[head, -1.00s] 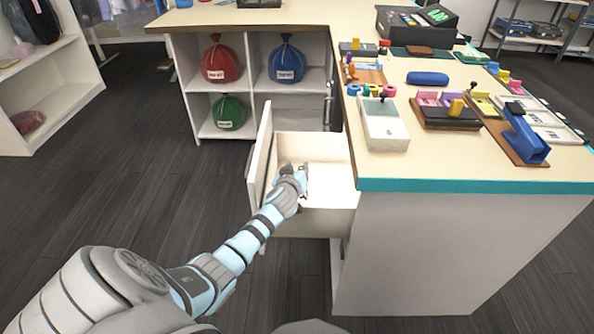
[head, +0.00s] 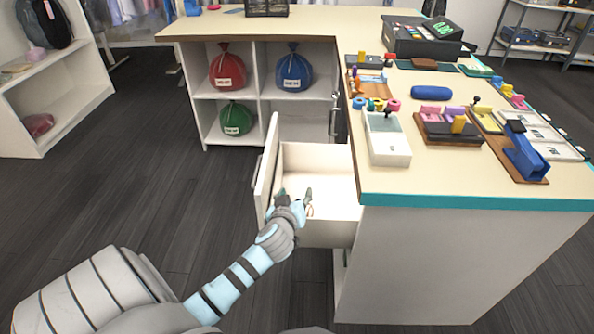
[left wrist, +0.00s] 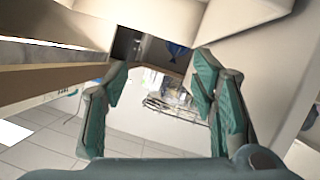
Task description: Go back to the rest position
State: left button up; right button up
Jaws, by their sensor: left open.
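My left gripper (head: 295,198) is at the open drawer (head: 328,231) of the counter, by the drawer's left end, with its fingers over the inside. In the left wrist view its two fingers (left wrist: 160,100) are spread wide with nothing between them. The drawer stands pulled out, and its inside looks empty where I can see it. The gripper and forearm hide part of the drawer front (head: 264,172). My right gripper is in neither view.
The counter (head: 450,199) carries a white box (head: 388,145), a blue roll (head: 431,92) and a black register (head: 425,42). Red (head: 229,70), blue (head: 290,72) and green (head: 236,119) bags sit in shelves behind. The floor (head: 130,190) at left is clear.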

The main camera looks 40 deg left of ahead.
pick_arm(q)
jog(key=shift+s+d+r, duration=0.15)
jog(key=shift+s, duration=0.15)
jog(key=s+d+f+m+g+h, duration=0.25)
jog(key=s+d, duration=0.25)
jog(key=s, duration=0.3)
jog(key=s+d+f+m+g+h, duration=0.1)
jog(key=s+d+f+m+g, duration=0.25)
jog(key=s, duration=0.55)
jog(key=s+d+f+m+g+h, duration=0.1)
jog(key=s+d+m+g+h, duration=0.1)
jog(key=s+d+m, duration=0.35)
jog(key=s+f+n+g, duration=0.1)
jog(key=s+f, duration=0.2)
jog(key=f, duration=0.7)
jog(key=s+f+g, duration=0.1)
jog(key=s+f, duration=0.1)
jog(key=f, duration=0.7)
jog(key=s+a+f, duration=0.1)
jog(key=s+f, duration=1.1)
jog(key=s, duration=0.2)
jog(key=shift+s+a+f+g, duration=0.2)
jog(key=shift+f+g, duration=0.2)
